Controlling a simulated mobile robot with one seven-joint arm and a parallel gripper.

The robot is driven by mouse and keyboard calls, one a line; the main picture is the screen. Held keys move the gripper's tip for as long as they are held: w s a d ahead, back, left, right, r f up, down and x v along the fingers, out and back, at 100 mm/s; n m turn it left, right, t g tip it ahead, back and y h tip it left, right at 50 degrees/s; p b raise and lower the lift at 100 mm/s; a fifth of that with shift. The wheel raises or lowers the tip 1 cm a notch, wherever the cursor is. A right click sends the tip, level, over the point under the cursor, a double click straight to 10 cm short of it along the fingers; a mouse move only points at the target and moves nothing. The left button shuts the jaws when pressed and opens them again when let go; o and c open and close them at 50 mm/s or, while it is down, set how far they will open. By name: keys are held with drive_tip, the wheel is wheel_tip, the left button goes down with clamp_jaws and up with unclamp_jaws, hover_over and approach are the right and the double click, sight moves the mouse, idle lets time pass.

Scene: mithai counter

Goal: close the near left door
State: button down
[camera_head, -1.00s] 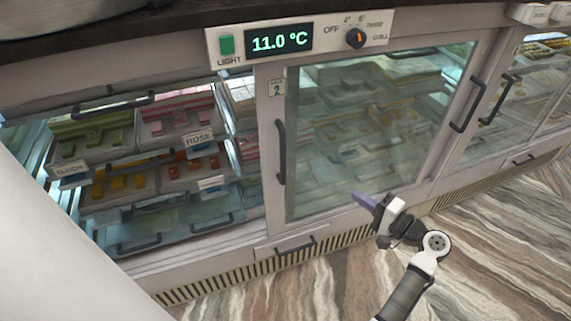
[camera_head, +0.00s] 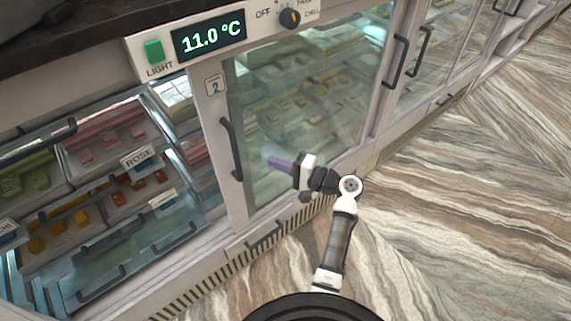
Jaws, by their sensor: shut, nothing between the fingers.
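A glass sliding door (camera_head: 300,95) in a pale frame covers the middle of the counter. A dark vertical handle (camera_head: 231,149) is on its left edge. Left of this frame the case stands open, with sweets in plain view. I cannot tell for certain whether this panel is the near left door slid over to the right. My gripper (camera_head: 278,163) has purple fingers, shut and empty. It points left in front of the lower glass, to the right of the handle and slightly below it, apart from the handle.
Sweet trays with a ROSE label (camera_head: 139,157) fill the open left side. A control panel (camera_head: 210,38) reading 11.0 °C is above. Dark handles (camera_head: 395,62) mark further doors at right. A low drawer handle (camera_head: 264,236) is below. The striped floor (camera_head: 450,220) is clear.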

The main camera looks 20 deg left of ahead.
drive_tip(key=s+a+p, duration=0.2)
drive_tip(key=a, duration=0.4)
drive_tip(key=shift+s, duration=0.4)
drive_tip(key=shift+a, duration=0.15)
